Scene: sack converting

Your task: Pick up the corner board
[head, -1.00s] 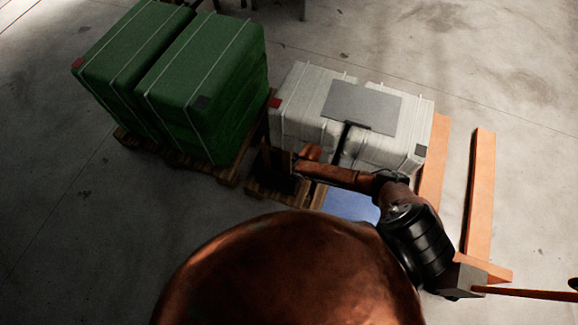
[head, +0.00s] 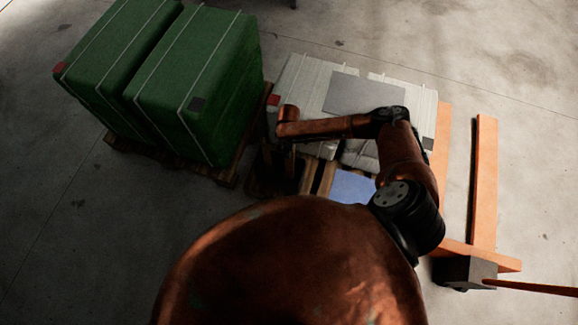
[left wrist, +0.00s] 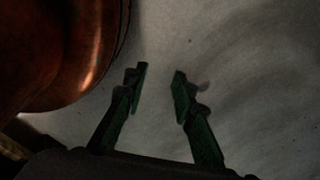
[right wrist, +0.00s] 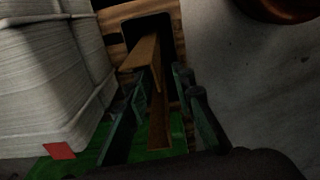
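The corner board (right wrist: 146,68) is a long brown L-shaped strip in the right wrist view. It extends out of a dark opening in a wooden holder (right wrist: 112,22). My right gripper (right wrist: 160,84) is open, with its fingers on either side of the board; I see no clear grip on it. In the head view my right arm reaches left over the pallet, and its gripper and the board are too dark and covered to make out. My left gripper (left wrist: 160,77) is open and empty above bare floor in the left wrist view, out of sight in the head view.
White stacked sacks (head: 300,82) with a grey sheet (head: 350,92) on top stand on a pallet; they rise left of my right gripper (right wrist: 45,85). Green wrapped stacks (head: 200,75) stand further left. An orange pallet jack (head: 485,180) is at right. Floor at front left is clear.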

